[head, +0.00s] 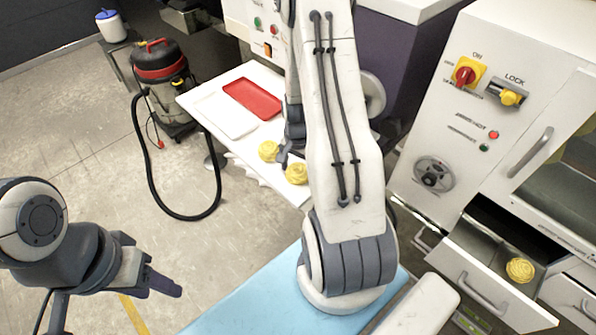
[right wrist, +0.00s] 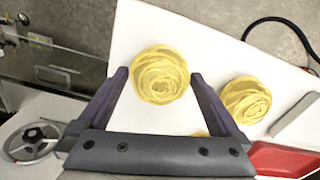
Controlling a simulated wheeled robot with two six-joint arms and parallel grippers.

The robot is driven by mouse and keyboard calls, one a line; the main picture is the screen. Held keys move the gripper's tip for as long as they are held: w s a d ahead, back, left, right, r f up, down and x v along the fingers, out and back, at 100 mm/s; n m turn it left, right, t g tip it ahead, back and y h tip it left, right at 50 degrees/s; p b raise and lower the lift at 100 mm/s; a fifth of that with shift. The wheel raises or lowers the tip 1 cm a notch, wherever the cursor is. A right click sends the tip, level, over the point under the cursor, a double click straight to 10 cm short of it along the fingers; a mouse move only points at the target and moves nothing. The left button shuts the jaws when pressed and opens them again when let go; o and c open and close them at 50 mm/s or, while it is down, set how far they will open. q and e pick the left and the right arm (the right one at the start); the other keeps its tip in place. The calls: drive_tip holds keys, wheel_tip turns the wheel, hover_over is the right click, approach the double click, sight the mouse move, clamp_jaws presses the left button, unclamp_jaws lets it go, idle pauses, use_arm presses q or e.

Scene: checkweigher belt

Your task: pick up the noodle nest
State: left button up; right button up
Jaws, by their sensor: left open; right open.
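Two yellow noodle nests, one nearer (head: 296,174) and one farther (head: 268,150), lie on the white table in the head view. My right gripper (head: 285,155) is open beside them, partly hidden by my own arm. In the right wrist view, one nest (right wrist: 160,76) shows between and just past the open fingertips, with nothing gripped. A second nest (right wrist: 247,100) lies to the right, outside the fingers. A bit of yellow (right wrist: 200,134) shows behind the palm, mostly hidden. My left gripper (head: 166,285) is open and empty at lower left, far from the nests.
A red tray (head: 252,98) and a white plate (head: 227,115) lie on the white table (head: 190,97). Another nest (head: 519,270) sits in an open drawer (head: 470,285) of the machine at right. A vacuum cleaner (head: 160,75) stands left.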

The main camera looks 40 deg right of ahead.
drive_tip(key=c, duration=1.1)
drive_tip(key=shift+r, duration=0.2)
